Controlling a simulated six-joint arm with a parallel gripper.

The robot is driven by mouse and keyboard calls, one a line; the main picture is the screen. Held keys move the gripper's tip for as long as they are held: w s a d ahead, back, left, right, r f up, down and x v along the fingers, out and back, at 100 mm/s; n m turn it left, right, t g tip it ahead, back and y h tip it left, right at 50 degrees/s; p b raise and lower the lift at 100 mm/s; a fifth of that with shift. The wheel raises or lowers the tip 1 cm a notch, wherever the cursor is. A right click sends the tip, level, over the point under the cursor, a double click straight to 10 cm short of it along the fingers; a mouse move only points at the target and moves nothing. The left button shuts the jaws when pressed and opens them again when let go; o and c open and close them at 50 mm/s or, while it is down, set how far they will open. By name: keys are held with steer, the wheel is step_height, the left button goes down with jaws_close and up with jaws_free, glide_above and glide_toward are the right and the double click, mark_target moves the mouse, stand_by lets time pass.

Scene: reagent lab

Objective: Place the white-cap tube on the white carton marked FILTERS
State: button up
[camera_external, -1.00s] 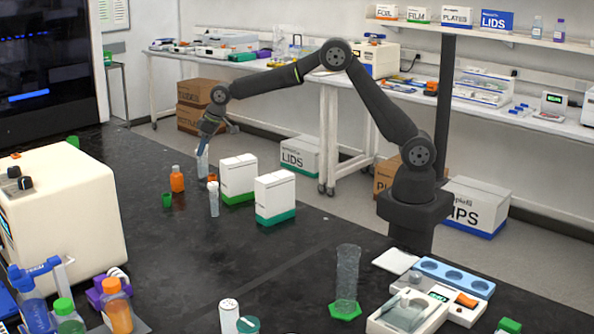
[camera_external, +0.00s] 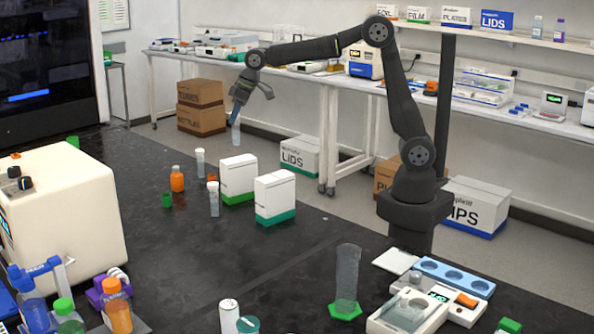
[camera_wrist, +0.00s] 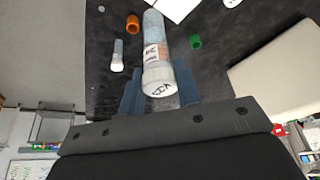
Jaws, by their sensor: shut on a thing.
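My gripper (camera_external: 243,92) is shut on a tube (camera_external: 236,133), held well above the black bench beyond the cartons. In the wrist view the tube (camera_wrist: 155,45) lies between the fingers, with its white cap (camera_wrist: 161,80) toward the camera and printed text on its side. Two white cartons with green bases stand on the bench: one (camera_external: 238,177) at the back, one (camera_external: 275,195) in front to its right. I cannot read FILTERS on either. The held tube is above and beyond the back carton, apart from it.
Two other white-topped tubes (camera_external: 200,163) (camera_external: 214,198) stand left of the cartons, near an orange bottle (camera_external: 177,180) and a green cup (camera_external: 167,200). A clear cylinder with a green base (camera_external: 346,280) stands in front. The bench centre is clear.

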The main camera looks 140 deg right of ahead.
steer(key=s+a+r, duration=0.3)
steer(key=a, duration=0.6)
steer(key=s+a+r, duration=0.4)
steer(key=a, duration=0.4)
steer(key=w+a+f, duration=0.5)
steer(key=w+f, duration=0.5)
steer(key=f, duration=0.1)
steer(key=shift+n, duration=0.4)
steer(key=shift+w+a+f, duration=0.1)
steer(key=shift+f, duration=0.05)
steer(key=shift+f, duration=0.15)
steer(key=o, duration=0.9)
